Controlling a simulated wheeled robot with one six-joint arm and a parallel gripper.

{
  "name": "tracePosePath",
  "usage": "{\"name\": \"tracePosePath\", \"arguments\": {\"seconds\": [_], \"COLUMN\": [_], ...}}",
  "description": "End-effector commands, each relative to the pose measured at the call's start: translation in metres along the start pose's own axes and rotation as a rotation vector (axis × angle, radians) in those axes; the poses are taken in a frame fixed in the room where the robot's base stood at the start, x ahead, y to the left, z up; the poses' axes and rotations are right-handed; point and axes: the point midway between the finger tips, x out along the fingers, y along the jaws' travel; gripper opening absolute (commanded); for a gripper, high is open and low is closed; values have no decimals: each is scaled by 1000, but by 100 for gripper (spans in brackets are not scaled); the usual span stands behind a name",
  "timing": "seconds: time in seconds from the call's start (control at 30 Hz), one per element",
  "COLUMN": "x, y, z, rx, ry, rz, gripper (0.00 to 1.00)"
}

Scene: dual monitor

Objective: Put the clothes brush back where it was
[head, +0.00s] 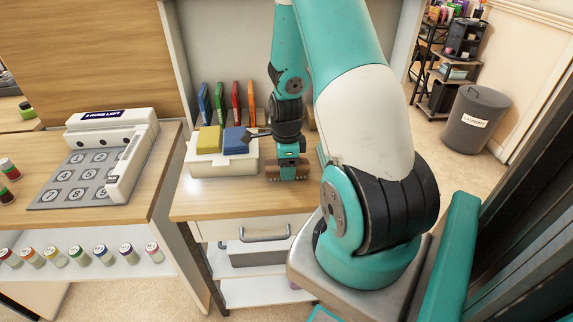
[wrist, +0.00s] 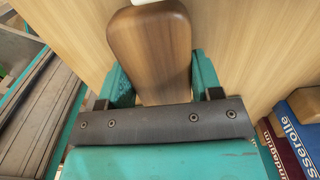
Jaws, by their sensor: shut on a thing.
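The clothes brush (wrist: 150,50) shows in the wrist view as a brown wooden body with a rounded end, between the two teal fingers of my gripper (wrist: 160,78). My gripper is shut on it. In the head view my gripper (head: 288,168) points down, low over the wooden desk top (head: 225,205), right of the white box. A brown strip of the brush (head: 288,178) shows at its fingertips. I cannot tell whether the brush touches the desk. Most of it is hidden by my gripper.
A white box (head: 222,168) with a yellow and a blue block stands left of my gripper. Several coloured upright books (head: 219,104) stand behind. A keypad device (head: 95,165) is on the left counter. The desk front is clear. A grey laundry bin (head: 476,118) stands far right.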

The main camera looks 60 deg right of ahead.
Motion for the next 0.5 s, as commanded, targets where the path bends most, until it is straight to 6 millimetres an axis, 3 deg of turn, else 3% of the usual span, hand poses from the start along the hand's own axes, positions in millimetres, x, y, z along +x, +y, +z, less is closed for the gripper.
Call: {"name": "tracePosePath", "arguments": {"seconds": [0.27,0.3,0.4,0.5], "x": [3,3,2,2], "y": [0,0,0,0], "z": [0,0,0,0], "rx": [0,0,0,0], "ry": [0,0,0,0], "rz": [-1,-1,-1,-1], "gripper": [40,64,85,85]}}
